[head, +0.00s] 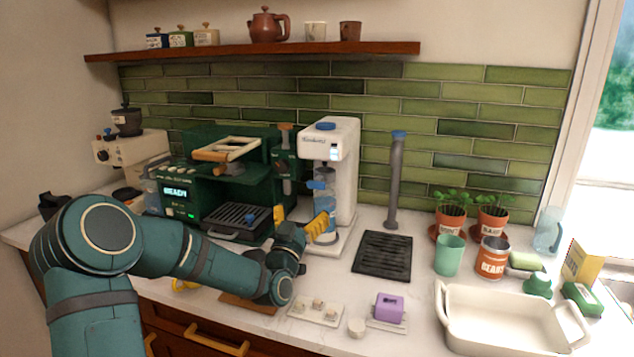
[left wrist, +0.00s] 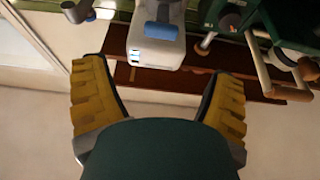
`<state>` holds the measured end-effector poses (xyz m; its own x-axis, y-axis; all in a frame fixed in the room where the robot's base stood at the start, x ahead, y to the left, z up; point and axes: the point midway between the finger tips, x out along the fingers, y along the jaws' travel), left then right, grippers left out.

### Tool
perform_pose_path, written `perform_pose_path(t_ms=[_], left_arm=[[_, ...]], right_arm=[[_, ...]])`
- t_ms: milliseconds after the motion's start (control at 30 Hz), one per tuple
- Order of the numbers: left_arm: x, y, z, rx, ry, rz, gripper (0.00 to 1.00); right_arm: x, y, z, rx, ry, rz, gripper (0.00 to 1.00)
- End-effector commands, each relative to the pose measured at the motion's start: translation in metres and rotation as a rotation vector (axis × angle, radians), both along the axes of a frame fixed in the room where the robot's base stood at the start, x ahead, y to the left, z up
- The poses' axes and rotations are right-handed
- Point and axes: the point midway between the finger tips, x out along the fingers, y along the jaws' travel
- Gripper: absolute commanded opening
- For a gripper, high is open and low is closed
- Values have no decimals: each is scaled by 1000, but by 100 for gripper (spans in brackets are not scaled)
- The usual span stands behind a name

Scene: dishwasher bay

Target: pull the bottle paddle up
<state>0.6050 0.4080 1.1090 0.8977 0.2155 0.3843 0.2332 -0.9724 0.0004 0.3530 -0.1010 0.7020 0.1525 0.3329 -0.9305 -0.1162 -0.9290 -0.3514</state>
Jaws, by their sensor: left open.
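The white drink maker (head: 343,175) stands against the tiled wall with a clear bottle (head: 325,202) in its bay. A small blue paddle (head: 316,184) shows at the bottle's upper part. My left gripper (head: 298,217) is open and empty, in front of the machine's lower part, with the paddle higher than its yellow fingers. In the left wrist view, the open fingers (left wrist: 160,95) frame the white machine (left wrist: 165,55), seen roughly upside down. A blue part (left wrist: 158,34) shows on it there; I cannot tell if it is the paddle. My right gripper is out of view.
A green coffee machine (head: 215,180) stands close left of the drink maker. A black drip mat (head: 383,256) and grey tap (head: 394,185) are to its right. A small tray (head: 317,312) and purple block (head: 389,307) lie nearer the front.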

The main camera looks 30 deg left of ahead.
Motion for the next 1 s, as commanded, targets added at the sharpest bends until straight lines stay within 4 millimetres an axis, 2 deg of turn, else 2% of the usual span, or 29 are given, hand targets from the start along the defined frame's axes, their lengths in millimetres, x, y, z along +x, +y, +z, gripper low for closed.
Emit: perform_pose_path(t_ms=[300,500,700,1000], left_arm=[[57,14,24,-2,-2,0,85],[84,20,36,-1,-2,1,85],[96,23,41,0,0,0,85],[98,23,41,0,1,0,85]], right_arm=[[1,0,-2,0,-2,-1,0],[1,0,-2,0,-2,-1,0],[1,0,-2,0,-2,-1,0],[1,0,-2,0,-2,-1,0]])
